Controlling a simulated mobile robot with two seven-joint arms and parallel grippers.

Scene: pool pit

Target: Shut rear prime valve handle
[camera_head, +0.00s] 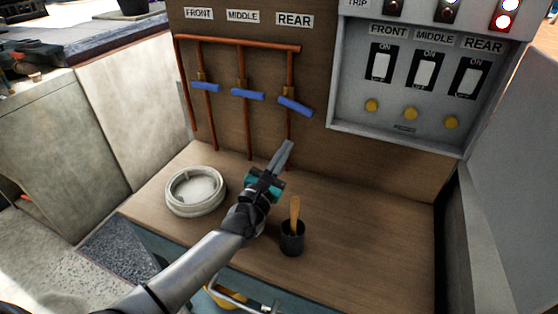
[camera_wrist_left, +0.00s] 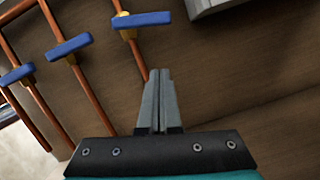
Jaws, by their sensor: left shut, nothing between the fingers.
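The rear prime valve handle (camera_head: 296,106) is a blue lever on the right-most copper pipe, under the REAR label (camera_head: 294,20). It sits crosswise to its pipe, tilted down to the right in the head view. In the left wrist view the rear handle (camera_wrist_left: 141,19) is at the top, beyond my fingertips. My left gripper (camera_head: 287,146) is shut and empty, below the rear handle and apart from it. Its closed fingers also show in the left wrist view (camera_wrist_left: 160,76). The middle handle (camera_head: 247,94) and front handle (camera_head: 206,86) also lie crosswise to their pipes. My right gripper is out of view.
A white coiled ring (camera_head: 172,203) lies on the wooden bench (camera_head: 370,225), left of my arm. A dark cup (camera_head: 291,243) with a wooden-handled tool stands beside my wrist. A grey switch panel (camera_head: 340,75) juts out at right.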

